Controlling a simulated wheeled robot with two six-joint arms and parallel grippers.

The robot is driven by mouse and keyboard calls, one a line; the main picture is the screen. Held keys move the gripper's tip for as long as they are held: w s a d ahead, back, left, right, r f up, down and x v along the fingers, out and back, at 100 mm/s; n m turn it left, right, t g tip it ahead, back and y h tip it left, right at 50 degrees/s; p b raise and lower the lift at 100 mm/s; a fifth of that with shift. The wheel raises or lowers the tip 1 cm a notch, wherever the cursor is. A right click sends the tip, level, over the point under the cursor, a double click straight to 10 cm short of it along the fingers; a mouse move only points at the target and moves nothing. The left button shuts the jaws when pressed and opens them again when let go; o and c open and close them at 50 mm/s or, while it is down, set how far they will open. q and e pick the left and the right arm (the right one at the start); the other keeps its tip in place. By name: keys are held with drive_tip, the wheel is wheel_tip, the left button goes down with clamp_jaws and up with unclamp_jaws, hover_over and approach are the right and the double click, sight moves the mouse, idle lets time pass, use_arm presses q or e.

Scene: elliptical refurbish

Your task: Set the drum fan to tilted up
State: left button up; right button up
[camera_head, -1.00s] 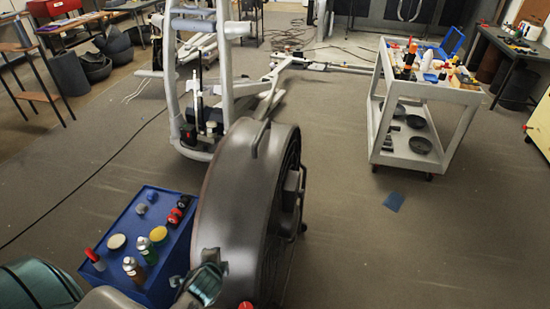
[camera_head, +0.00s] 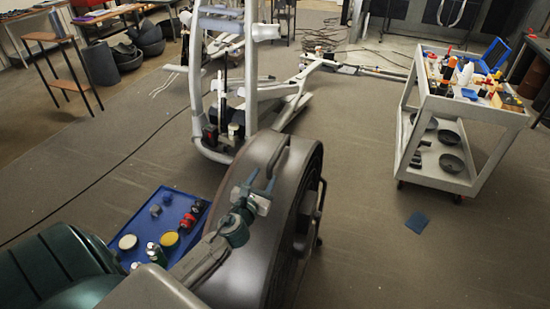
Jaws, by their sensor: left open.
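The drum fan (camera_head: 265,245) is a large dark grey drum standing on the floor at the lower middle, its open grille side facing right. A bar handle (camera_head: 281,157) rises from the top of its rim. My left arm comes in from the lower left across the fan's near side. My left gripper (camera_head: 262,190) is open at the upper rim, just on the near side of the handle. I cannot tell whether its fingers touch the rim or handle. The arm hides part of the fan's left side. My right gripper is out of view.
A blue-topped box (camera_head: 172,206) with bottles and small round items stands left of the fan. A light grey metal frame (camera_head: 222,80) stands close behind. A white cart (camera_head: 452,105) with tools is at the right.

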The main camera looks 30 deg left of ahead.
sight(271, 166)
use_arm(q)
drive_tip(key=p+x, duration=0.1)
drive_tip(key=x, duration=0.8)
drive_tip(key=shift+a, duration=0.1)
drive_tip(key=shift+c, duration=0.3)
clamp_jaws()
